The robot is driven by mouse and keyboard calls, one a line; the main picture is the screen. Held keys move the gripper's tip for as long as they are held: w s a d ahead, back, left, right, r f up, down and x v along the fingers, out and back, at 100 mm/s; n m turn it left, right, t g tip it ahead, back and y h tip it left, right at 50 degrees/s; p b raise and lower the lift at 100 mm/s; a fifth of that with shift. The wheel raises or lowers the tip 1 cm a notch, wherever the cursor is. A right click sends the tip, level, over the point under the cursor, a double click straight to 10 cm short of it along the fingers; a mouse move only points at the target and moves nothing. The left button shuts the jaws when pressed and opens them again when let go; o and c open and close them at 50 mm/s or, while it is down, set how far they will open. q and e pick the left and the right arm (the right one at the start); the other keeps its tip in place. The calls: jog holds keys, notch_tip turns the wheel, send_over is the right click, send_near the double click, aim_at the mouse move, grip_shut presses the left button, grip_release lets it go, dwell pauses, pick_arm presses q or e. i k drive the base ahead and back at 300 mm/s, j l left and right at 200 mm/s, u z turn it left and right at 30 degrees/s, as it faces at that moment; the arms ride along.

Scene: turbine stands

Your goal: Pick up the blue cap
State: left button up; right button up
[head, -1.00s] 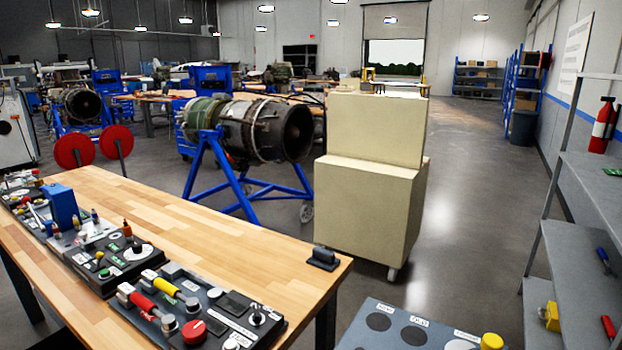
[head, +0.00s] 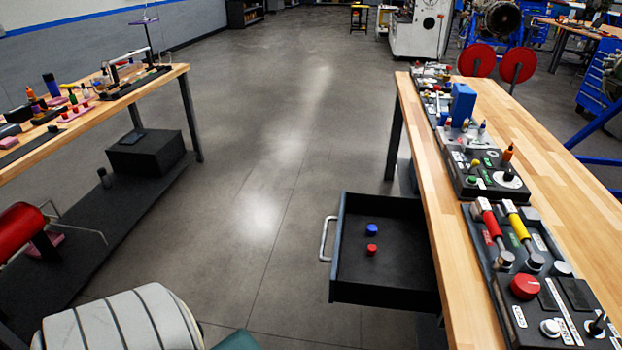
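A small blue cap (head: 371,230) lies inside an open black drawer (head: 385,295) under the wooden workbench (head: 540,150) on the right of the head view. A small red cap (head: 371,249) lies just in front of the blue one in the same drawer. The drawer has a light metal handle (head: 326,240) on its left side. Neither of my grippers is in view.
Control panels (head: 485,172) with knobs and levers line the workbench's left edge. Another bench (head: 150,80) with tools stands at left, with a black box (head: 146,152) beneath. A pale ribbed object (head: 125,322) is at bottom left. The floor between the benches is clear.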

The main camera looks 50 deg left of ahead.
aim_at(371, 228)
jog(key=u, duration=1.05)
jog(key=z, duration=1.85)
jog(key=u, duration=1.85)
jog(key=j+u, duration=0.15)
jog(key=j, duration=0.15)
jog(key=i, duration=0.1)
